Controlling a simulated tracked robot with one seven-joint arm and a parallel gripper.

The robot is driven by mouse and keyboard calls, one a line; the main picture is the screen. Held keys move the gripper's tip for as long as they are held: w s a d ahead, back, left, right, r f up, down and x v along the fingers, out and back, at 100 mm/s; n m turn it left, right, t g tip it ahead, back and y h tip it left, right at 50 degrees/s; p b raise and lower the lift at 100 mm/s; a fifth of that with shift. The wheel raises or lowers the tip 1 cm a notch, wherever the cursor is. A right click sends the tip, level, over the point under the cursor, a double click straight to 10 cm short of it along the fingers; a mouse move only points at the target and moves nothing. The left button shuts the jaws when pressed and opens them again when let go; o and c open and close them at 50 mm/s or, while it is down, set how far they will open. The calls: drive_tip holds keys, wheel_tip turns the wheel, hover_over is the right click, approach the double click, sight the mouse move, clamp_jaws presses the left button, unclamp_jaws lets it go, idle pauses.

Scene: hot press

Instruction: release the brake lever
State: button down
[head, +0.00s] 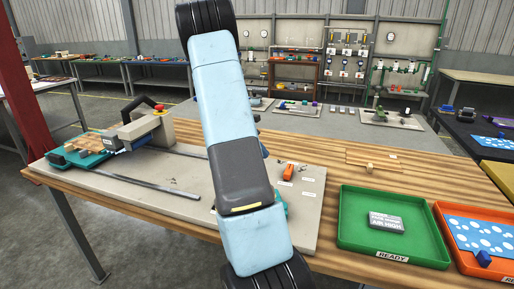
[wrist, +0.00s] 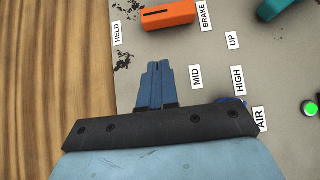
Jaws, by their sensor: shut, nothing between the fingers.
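An orange brake piece (wrist: 170,16) with a dark slot along its top sits on the grey board at the top of the wrist view. White labels "HELD" (wrist: 117,33) and "BRAKE" (wrist: 204,15) lie to its left and right. It also shows in the head view (head: 289,172), just right of my arm. I cannot tell a separate lever handle from the orange body. My gripper (wrist: 157,68) is shut and empty, its blue fingers pointing toward the orange piece with a gap in the picture. In the head view my arm hides the gripper.
Labels "MID", "UP", "HIGH" and "AIR" lie right of my fingers. A green button (wrist: 311,110) and a teal part (wrist: 290,10) are further right. A green tray (head: 345,215) holding a grey block and an orange tray (head: 444,230) stand on the wooden bench.

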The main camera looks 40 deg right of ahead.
sight(289, 172)
drive_tip(key=x, duration=0.4)
drive_tip(key=shift+s+d+f, duration=0.1)
drive_tip(key=shift+s+f, duration=0.15)
drive_tip(key=shift+f, duration=0.05)
drive_tip(key=shift+s+d+r, duration=0.1)
drive_tip(key=shift+s+d, duration=0.15)
drive_tip(key=shift+s, duration=0.25)
drive_tip(key=shift+s+d+r, duration=0.1)
drive_tip(key=shift+s+d, duration=0.15)
drive_tip(key=shift+s, duration=0.25)
drive_tip(key=shift+s+d, duration=0.35)
drive_tip(key=shift+s, duration=0.3)
